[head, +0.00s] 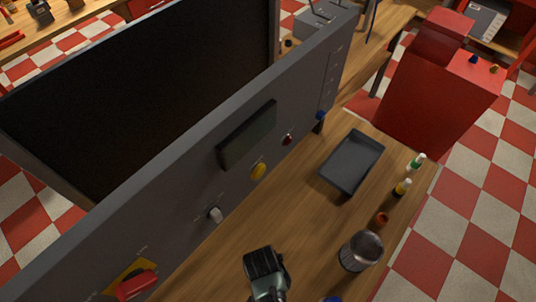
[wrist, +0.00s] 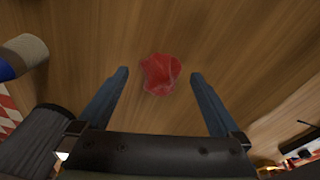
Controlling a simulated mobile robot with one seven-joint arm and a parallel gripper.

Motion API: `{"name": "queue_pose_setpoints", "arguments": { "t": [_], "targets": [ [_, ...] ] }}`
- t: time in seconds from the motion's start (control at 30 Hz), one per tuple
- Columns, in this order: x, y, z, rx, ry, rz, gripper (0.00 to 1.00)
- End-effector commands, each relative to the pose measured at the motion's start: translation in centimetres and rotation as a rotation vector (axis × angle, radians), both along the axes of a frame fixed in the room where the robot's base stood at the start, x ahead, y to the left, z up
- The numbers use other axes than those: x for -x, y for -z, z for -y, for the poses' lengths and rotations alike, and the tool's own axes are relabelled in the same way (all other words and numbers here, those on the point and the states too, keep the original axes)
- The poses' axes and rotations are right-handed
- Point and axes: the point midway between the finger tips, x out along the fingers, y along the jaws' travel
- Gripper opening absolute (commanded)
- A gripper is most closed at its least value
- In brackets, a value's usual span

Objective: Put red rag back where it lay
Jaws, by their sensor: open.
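The red rag (wrist: 161,74) is a small crumpled red cloth. In the wrist view it lies on the brown wooden bench top (wrist: 240,45), in the gap between my fingertips. My gripper (wrist: 159,73) is open, with one dark blue-grey finger to each side of the rag. No contact between fingers and rag shows, and I cannot tell the height of the fingers above the bench. In the head view I cannot make out the rag.
A dark tray (head: 352,162), small bottles (head: 402,187) and a metal cup (head: 361,251) stand on the bench's right part. A grey control panel (head: 190,175) runs along its left side. In the wrist view, a beige and blue cylinder (wrist: 22,55) stands at left.

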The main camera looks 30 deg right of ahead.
Motion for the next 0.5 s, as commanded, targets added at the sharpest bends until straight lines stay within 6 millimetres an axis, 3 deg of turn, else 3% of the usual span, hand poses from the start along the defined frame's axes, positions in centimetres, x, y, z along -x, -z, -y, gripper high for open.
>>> {"name": "queue_pose_setpoints", "arguments": {
  "t": [0.17, 0.5],
  "targets": [
    [0.1, -2.0, -0.2, 0.000, 0.001, 0.003, 1.00],
    [0.5, -8.2, -0.9, 0.001, 0.001, 0.004, 1.00]
  ]
}}
